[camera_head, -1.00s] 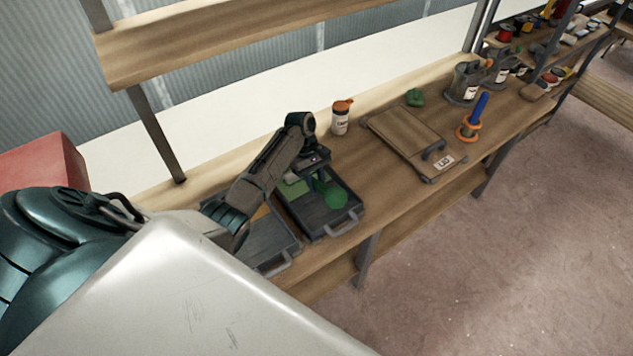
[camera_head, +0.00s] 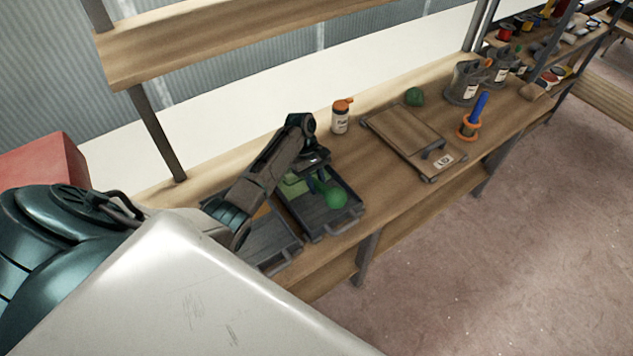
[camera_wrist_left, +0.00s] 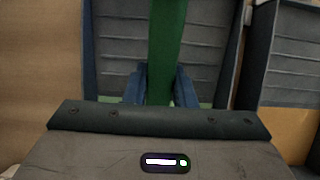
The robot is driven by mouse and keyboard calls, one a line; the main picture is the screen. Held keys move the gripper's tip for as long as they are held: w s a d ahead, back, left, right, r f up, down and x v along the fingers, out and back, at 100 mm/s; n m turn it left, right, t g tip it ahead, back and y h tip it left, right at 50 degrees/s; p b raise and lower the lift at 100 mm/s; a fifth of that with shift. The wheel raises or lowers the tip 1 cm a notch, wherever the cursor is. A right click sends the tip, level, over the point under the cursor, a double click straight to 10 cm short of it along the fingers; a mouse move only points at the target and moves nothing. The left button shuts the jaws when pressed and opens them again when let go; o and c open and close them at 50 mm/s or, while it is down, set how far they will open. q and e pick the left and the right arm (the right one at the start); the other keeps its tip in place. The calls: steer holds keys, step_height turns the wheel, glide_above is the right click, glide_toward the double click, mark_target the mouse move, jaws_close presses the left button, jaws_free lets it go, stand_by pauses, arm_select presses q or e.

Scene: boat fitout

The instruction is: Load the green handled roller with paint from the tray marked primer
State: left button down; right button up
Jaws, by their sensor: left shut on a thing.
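My left gripper (camera_head: 318,181) is shut on the green handled roller (camera_head: 336,198), over a dark tray (camera_head: 343,222) on the bench. In the left wrist view, the roller's green handle (camera_wrist_left: 166,45) stands between the two blue fingers (camera_wrist_left: 160,88). The roller's far end is hidden. The tray has a ribbed slope and light green paint (camera_head: 294,187) at its back end. A second dark tray (camera_head: 278,252) stands to its left, with orange-yellow paint in it. I cannot read a primer mark on either tray. My right gripper is not in view.
A white bottle with an orange cap (camera_head: 340,118) stands behind the trays. A shelf post (camera_head: 155,130) rises at the left.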

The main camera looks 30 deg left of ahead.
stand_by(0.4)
arm_select(q)
steer(key=shift+r+p, duration=0.6)
steer(key=shift+r, duration=3.85)
